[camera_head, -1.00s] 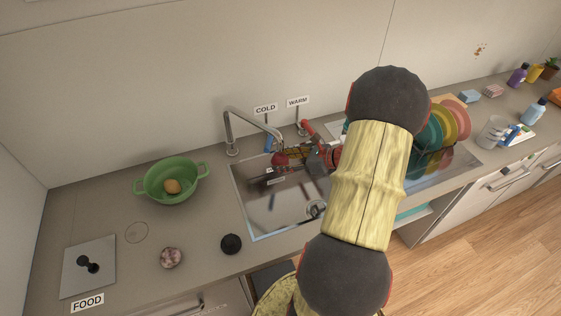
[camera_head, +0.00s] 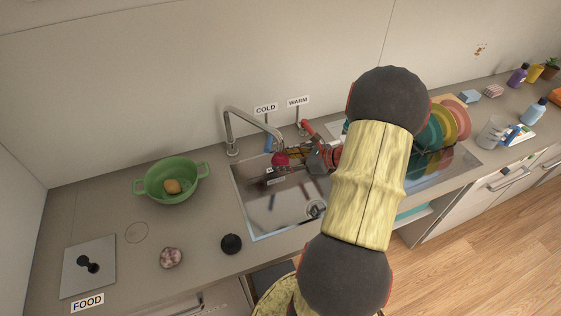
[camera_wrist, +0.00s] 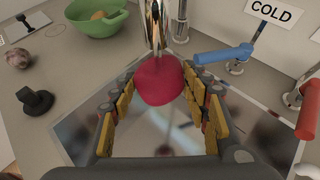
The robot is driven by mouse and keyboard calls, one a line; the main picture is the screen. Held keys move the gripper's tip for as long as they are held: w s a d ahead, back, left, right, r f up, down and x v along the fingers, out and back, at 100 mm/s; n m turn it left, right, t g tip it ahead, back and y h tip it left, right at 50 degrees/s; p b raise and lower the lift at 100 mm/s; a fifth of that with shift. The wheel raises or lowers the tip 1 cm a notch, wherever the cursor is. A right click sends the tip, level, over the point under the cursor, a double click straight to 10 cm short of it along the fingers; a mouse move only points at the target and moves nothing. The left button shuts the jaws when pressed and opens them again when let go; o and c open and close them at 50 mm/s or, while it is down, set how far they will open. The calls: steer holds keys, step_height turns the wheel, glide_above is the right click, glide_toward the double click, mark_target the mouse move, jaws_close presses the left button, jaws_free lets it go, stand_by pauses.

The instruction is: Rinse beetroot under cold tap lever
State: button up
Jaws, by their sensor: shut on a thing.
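The beetroot (camera_wrist: 160,80) is round and deep red; it also shows in the head view (camera_head: 280,159). My gripper (camera_wrist: 160,86) is shut on it and holds it above the sink (camera_head: 262,222), directly under the end of the tap spout (camera_head: 252,116). In the wrist view the spout (camera_wrist: 155,25) covers the beetroot's top edge. The blue lever (camera_wrist: 222,55) under the COLD sign (camera_wrist: 274,12) stands just right of the beetroot; it shows in the head view (camera_head: 268,144) too. I cannot make out a water stream.
A red lever (camera_head: 306,127) stands by the WARM sign (camera_head: 298,101). A green colander (camera_head: 160,188) holding a tan vegetable (camera_head: 173,186) is left of the sink. A mottled bulb (camera_head: 171,257) and a black stopper (camera_head: 231,244) lie in front. A dish rack with plates (camera_head: 452,122) is right.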

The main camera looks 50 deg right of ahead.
steer(key=shift+s, duration=0.1)
steer(key=s+d+p, duration=0.1)
steer(key=s+d, duration=0.1)
steer(key=s, duration=0.4)
steer(key=shift+s, duration=0.4)
stand_by(0.4)
